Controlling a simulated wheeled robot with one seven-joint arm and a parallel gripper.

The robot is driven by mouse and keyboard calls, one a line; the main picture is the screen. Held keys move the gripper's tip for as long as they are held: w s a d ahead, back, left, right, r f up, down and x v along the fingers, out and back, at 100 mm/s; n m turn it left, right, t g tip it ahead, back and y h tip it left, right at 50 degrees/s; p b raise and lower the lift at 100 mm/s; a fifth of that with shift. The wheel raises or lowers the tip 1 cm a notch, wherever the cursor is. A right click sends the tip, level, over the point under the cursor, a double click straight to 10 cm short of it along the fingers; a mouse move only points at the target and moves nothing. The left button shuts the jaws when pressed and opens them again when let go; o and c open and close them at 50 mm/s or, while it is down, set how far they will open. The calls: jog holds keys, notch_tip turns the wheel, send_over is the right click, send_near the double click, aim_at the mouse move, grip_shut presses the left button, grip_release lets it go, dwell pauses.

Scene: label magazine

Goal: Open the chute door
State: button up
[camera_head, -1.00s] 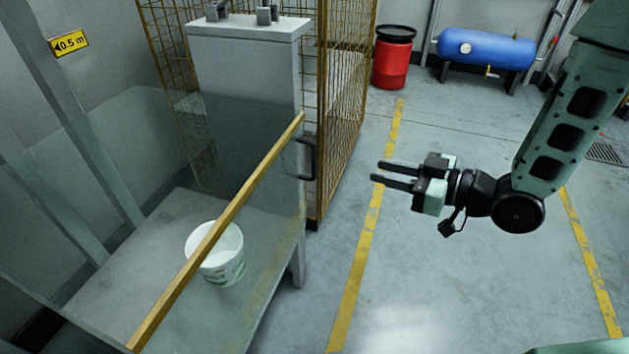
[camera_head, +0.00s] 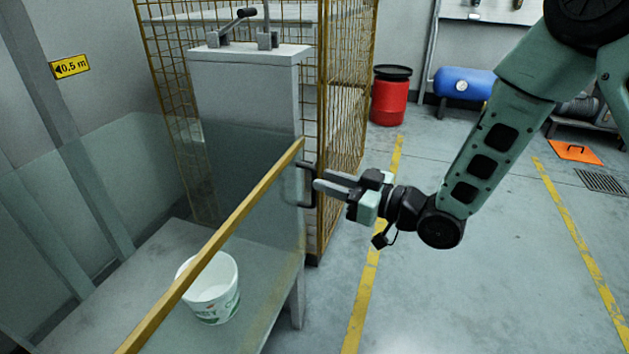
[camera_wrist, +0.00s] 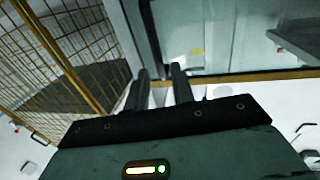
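A tall grey cabinet (camera_head: 245,100) stands at centre left. A dark bar handle (camera_head: 304,185) is fixed upright near its right edge. I cannot make out the outline of the chute door itself. My gripper (camera_head: 322,181) is level with the handle, just to its right, with its fingers pointing at it. The wrist view shows the two fingers (camera_wrist: 161,72) apart, with a gap between them. A dark upright strip runs down close to the left fingertip there. I cannot tell whether the fingers touch the handle.
A glass panel with a yellow top rail (camera_head: 225,235) stands before a low grey table (camera_head: 150,260). A white bucket (camera_head: 212,290) is on the table. A yellow mesh cage (camera_head: 345,110) stands behind the cabinet. A red drum (camera_head: 390,98) is farther back. Open floor lies right.

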aim_at(314, 177)
jog(key=shift+b+x, duration=0.3)
jog(key=shift+x, duration=1.7)
grip_shut()
jog(key=shift+s+d, duration=0.1)
